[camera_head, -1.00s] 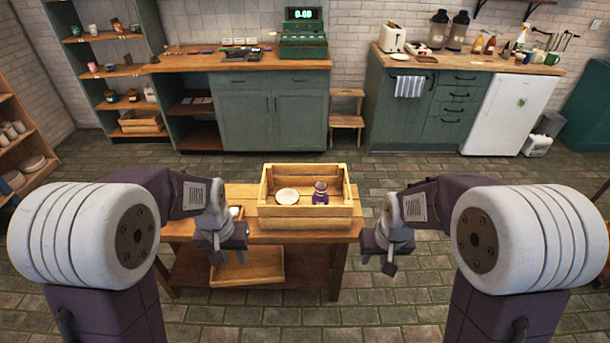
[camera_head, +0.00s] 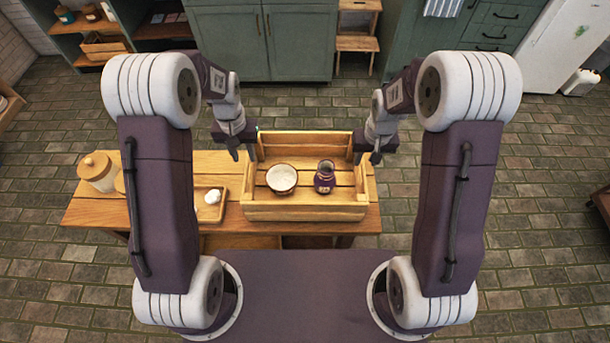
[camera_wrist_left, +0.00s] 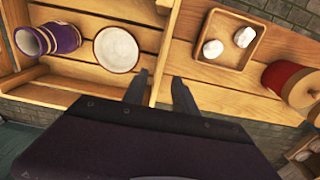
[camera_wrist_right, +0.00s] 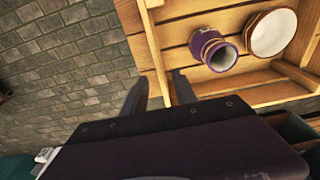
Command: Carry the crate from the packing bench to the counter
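The wooden crate (camera_head: 305,213) sits on the packing bench (camera_head: 100,213), holding a white bowl (camera_head: 281,178) and a purple jar (camera_head: 324,178). My left gripper (camera_head: 241,151) is at the crate's left end. In the left wrist view its open fingers (camera_wrist_left: 158,92) straddle the end wall, one inside and one outside. My right gripper (camera_head: 368,155) is at the right end, and in the right wrist view its open fingers (camera_wrist_right: 160,92) straddle that wall. Contact with the walls cannot be told. The counter tops are out of view.
A small tray (camera_head: 208,208) with white pieces is close to the crate's left side. A lidded jar (camera_head: 97,171) stands at the bench's left. Green cabinets (camera_head: 265,40) and a step stool (camera_head: 357,35) are behind.

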